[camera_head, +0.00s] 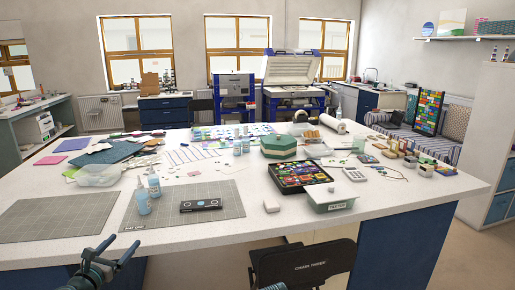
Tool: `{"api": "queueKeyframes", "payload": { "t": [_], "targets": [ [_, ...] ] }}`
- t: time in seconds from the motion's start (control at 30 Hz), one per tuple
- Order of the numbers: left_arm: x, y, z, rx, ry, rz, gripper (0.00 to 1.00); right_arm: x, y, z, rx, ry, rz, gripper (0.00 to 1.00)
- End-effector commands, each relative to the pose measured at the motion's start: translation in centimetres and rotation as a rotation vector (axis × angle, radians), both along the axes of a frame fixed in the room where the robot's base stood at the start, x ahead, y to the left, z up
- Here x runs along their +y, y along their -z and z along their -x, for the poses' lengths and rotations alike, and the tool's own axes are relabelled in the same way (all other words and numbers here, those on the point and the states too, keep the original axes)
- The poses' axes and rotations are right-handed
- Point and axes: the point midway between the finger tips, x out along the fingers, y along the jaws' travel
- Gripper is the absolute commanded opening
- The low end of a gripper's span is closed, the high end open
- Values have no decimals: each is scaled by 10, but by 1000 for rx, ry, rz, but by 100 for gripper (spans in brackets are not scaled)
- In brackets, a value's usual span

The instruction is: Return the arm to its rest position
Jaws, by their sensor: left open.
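My left gripper (121,246) shows at the bottom left, dark and pointing up toward the worktable. Its two fingers are apart and nothing is between them. It is in front of the white worktable's (300,222) near edge, below the grey cutting mats, and touches nothing that I can see. Part of my left arm shows below it at the picture's bottom edge. My right gripper does not show.
Grey cutting mats (60,216), blue-labelled bottles (143,200), a black tray of coloured glass (301,176) and a lidded tub (330,198) are on the table. A black folding chair (305,266) stands at its front. Kilns (291,75) stand at the back.

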Motion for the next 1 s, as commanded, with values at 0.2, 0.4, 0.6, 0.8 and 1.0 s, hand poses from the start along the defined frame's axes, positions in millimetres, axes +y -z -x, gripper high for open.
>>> {"api": "queueKeyframes", "payload": {
  "t": [0.2, 0.4, 0.6, 0.8, 1.0],
  "targets": [
    [-45, 15, -8, 44, 120, -159, 86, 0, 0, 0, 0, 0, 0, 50],
    [-108, 41, -11, 92, 307, -398, 86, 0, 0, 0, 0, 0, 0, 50],
    [-210, 90, 6, 127, 675, -821, 86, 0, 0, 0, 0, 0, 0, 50],
    [-306, 156, 66, 74, 1240, -1388, 86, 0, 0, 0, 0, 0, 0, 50],
    [-340, 196, 128, -49, 1770, -1819, 86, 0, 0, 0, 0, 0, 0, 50]
  ]
}}
